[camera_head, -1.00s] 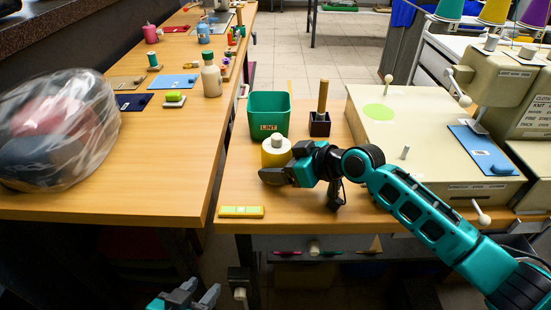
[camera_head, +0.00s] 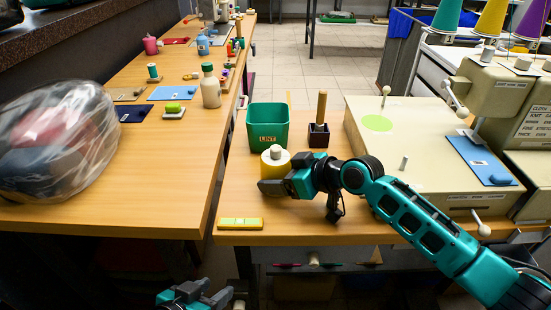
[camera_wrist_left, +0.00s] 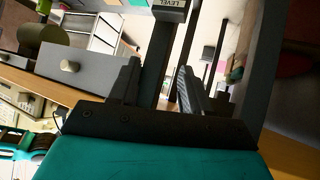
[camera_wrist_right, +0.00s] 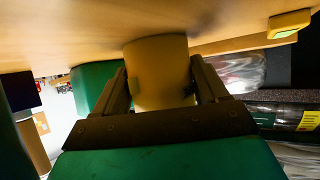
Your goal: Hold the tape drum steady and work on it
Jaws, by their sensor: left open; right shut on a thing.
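The tape drum (camera_head: 271,170) is a yellow cylinder with a cream knob on top, upright on the right-hand table. In the right wrist view the drum (camera_wrist_right: 158,72) fills the gap between the fingers. My right gripper (camera_head: 268,187) is shut on the drum, one finger on each side, from the front right. My left gripper (camera_head: 215,292) is low in front of the tables, below the tabletop level, open and empty. In the left wrist view its fingers (camera_wrist_left: 155,85) stand apart with nothing between them. The drum's lower right side is hidden by my right gripper.
A green LINT bin (camera_head: 268,128) stands just behind the drum. A dark block with a wooden handle (camera_head: 319,132) is beside it. A yellow-green level (camera_head: 240,223) lies at the table's front edge. A machine (camera_head: 420,150) fills the right. A bagged comforter (camera_head: 55,140) sits on the left table.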

